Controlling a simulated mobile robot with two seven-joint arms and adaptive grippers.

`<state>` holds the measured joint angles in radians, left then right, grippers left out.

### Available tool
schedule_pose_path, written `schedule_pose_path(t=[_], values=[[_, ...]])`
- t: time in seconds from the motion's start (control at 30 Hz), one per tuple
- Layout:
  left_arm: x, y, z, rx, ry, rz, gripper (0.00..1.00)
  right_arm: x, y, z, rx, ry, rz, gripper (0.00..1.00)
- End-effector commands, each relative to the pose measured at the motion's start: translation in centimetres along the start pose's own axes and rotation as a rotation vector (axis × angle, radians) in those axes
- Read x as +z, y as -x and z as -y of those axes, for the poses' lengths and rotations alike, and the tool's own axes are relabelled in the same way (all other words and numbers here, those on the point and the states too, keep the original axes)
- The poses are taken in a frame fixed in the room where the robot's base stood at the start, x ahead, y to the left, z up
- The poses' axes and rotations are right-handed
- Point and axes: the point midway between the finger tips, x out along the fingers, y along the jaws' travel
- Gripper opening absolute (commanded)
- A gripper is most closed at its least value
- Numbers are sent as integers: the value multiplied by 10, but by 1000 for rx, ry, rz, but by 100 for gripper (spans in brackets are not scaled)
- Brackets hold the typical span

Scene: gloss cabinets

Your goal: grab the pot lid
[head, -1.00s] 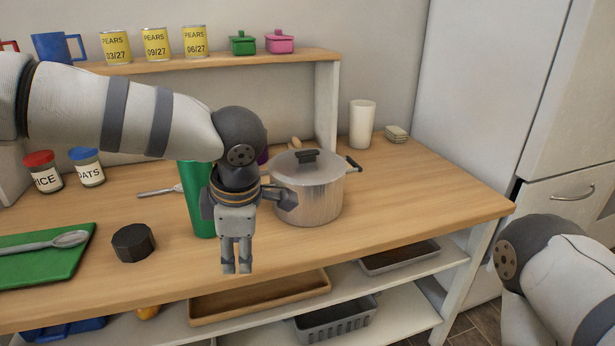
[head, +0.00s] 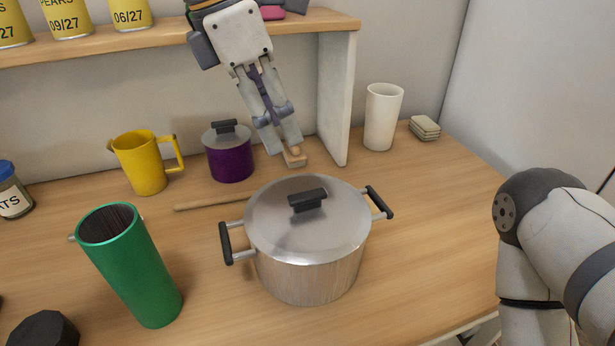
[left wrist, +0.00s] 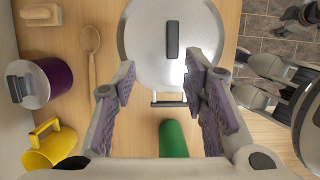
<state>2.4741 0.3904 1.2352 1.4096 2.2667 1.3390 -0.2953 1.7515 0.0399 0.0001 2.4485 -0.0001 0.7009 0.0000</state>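The pot lid (head: 275,220) is a grey metal disc with a black bar handle (head: 308,200). It lies on the large silver pot (head: 310,280), which has black side handles and stands on the wooden counter. In the left wrist view the lid (left wrist: 150,50) lies ahead, beyond the fingertips. My left gripper (head: 280,145) is above the counter, behind the pot in the head view, pointing down. In the left wrist view its fingers (left wrist: 160,75) are wide apart with nothing between them. My right arm is at the right; its gripper is out of sight.
A green cup (head: 155,285) stands left of the pot. A wooden spoon (head: 205,202), purple lidded pot (head: 230,163) and yellow mug (head: 143,165) are behind it. A white cup (head: 382,118) stands at back right. The counter right of the pot is clear.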

Motion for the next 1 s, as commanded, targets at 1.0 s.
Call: schedule_pose_path(t=[1.0], values=[[5,-118,6,2,0,0,15,4,-3,0,1,0,13,40]])
